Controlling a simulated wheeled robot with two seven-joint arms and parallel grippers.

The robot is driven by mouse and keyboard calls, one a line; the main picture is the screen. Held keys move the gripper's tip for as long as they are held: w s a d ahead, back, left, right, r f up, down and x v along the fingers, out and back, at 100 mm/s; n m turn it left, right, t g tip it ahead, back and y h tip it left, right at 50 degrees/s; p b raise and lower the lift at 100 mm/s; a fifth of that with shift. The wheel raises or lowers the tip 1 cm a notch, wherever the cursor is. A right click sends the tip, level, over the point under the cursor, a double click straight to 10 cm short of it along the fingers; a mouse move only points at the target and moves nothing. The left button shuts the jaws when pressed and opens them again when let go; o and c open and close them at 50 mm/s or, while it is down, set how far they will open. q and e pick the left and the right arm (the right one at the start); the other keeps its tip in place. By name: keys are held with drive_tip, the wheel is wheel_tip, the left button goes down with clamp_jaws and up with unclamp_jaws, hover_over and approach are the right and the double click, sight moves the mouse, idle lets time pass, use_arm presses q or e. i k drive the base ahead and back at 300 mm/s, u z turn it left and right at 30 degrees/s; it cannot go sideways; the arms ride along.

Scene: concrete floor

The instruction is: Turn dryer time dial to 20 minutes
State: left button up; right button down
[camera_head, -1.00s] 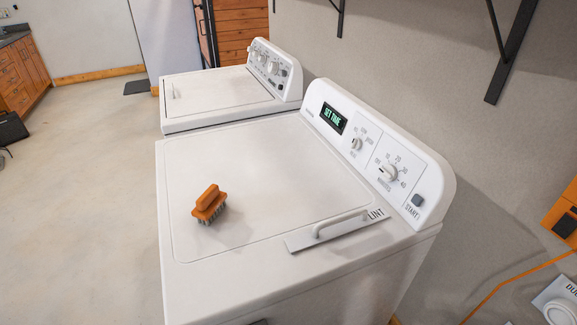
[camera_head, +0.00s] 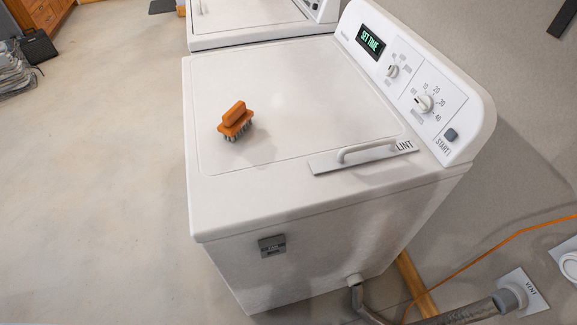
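The white dryer (camera_head: 280,190) stands in the middle of the head view. Its control panel slopes along the back right edge. The minutes dial (camera_head: 424,103) is a white round knob with marks for 10, 20, 30 and 40 around its upper and right side; its exact setting is too small to read. A smaller dial (camera_head: 392,71) sits to its left. The display (camera_head: 370,41) reads "SET TIME" in green. A dark start button (camera_head: 450,135) is at the panel's right end. Neither of my grippers is in view.
An orange brush (camera_head: 236,118) lies on the dryer top. The lint handle (camera_head: 366,151) stands up near the front right edge. A second white machine (camera_head: 255,22) stands behind. A hose (camera_head: 460,313) runs to a vent at lower right.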

sight(424, 103)
drive_tip(key=z, duration=2.1)
drive_tip(key=k, duration=1.3)
drive_tip(key=u, duration=1.85)
drive_tip(key=i, duration=0.5)
